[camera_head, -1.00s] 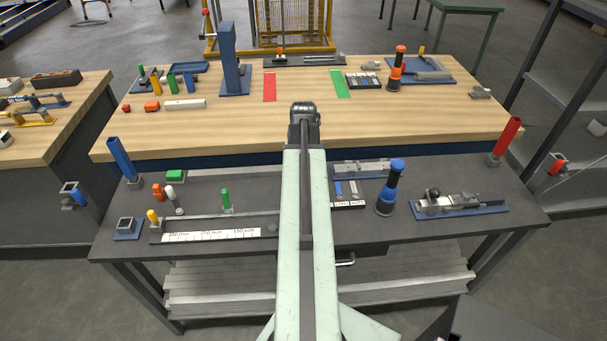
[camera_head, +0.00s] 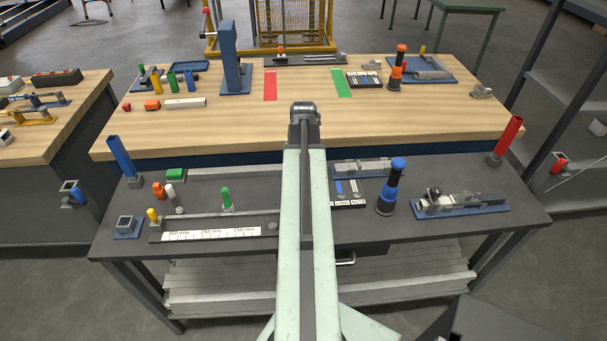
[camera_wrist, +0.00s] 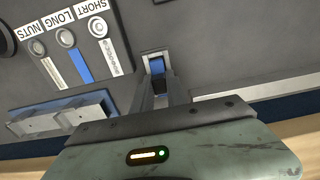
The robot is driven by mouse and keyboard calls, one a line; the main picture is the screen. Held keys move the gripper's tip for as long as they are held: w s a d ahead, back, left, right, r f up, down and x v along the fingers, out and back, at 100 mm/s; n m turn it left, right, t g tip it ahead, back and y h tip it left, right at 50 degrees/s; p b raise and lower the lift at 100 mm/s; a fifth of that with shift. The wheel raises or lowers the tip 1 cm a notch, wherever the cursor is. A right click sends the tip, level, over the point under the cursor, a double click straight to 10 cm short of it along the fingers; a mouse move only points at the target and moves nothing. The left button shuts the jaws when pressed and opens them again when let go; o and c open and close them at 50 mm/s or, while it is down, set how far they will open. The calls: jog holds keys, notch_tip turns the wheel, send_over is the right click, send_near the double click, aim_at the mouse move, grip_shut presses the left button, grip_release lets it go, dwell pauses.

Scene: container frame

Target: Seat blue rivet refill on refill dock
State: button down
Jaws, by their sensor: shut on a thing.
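My gripper (camera_wrist: 158,82) points down at the dark bench top in the wrist view, shut on a small blue piece, the blue rivet refill (camera_wrist: 157,66). A pale grey square rim shows at the far end of the blue piece. I cannot tell whether that rim is the refill dock or part of the gripper, nor whether the piece is seated. In the head view my own arm hides the gripper and the blue piece. A grey square socket on a blue base (camera_head: 126,226) stands at the bench's left front and looks empty.
A tray labelled NUTS, LONG and SHORT (camera_wrist: 68,45) lies beside my gripper. A blue-and-black bottle-like tool (camera_head: 390,190) and a clamp fixture (camera_head: 455,203) stand to the right. A tall blue tube (camera_head: 121,157) and a red tube (camera_head: 507,138) rise at the bench's ends.

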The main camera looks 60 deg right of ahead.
jog(key=shift+f+b, duration=0.45)
jog(key=shift+b, duration=0.05)
jog(key=c, duration=1.3)
grip_release()
jog(key=shift+o, duration=0.2)
jog(key=o, duration=0.6)
jog(key=shift+c, duration=0.2)
notch_tip(320, 180, up, 7)
jog(key=p, duration=0.7)
jog(key=shift+r, duration=0.1)
jog(key=shift+w, duration=0.1)
